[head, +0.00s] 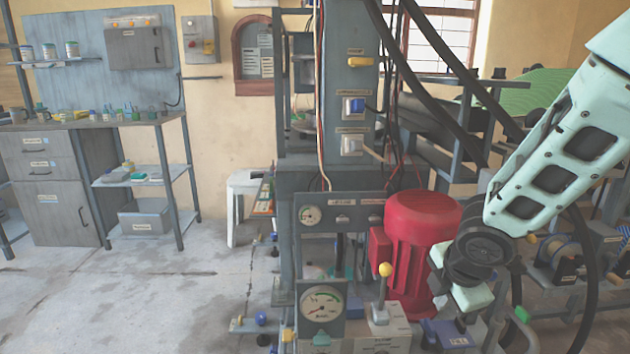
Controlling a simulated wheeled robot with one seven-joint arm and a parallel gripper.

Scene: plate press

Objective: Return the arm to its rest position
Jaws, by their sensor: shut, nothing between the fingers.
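My arm (555,160) enters from the upper right and bends at a dark joint (485,250) in front of the red motor. Below that joint, my gripper (464,322) points down near the bottom edge; it is small and partly lost among dark parts. It looks shut with nothing held. The press (345,180) stands in the middle, with a blue switch (354,105), a white switch (352,145) and a yellow handle (361,62) on its column. A lever with a yellow knob (385,269) stands upright left of my gripper.
The red motor (420,235) stands close behind and left of my wrist. A round gauge (322,304) is at the front. Dark hoses (445,60) hang at the upper right. A workbench (80,122) stands at the left, with free floor (150,290) before it.

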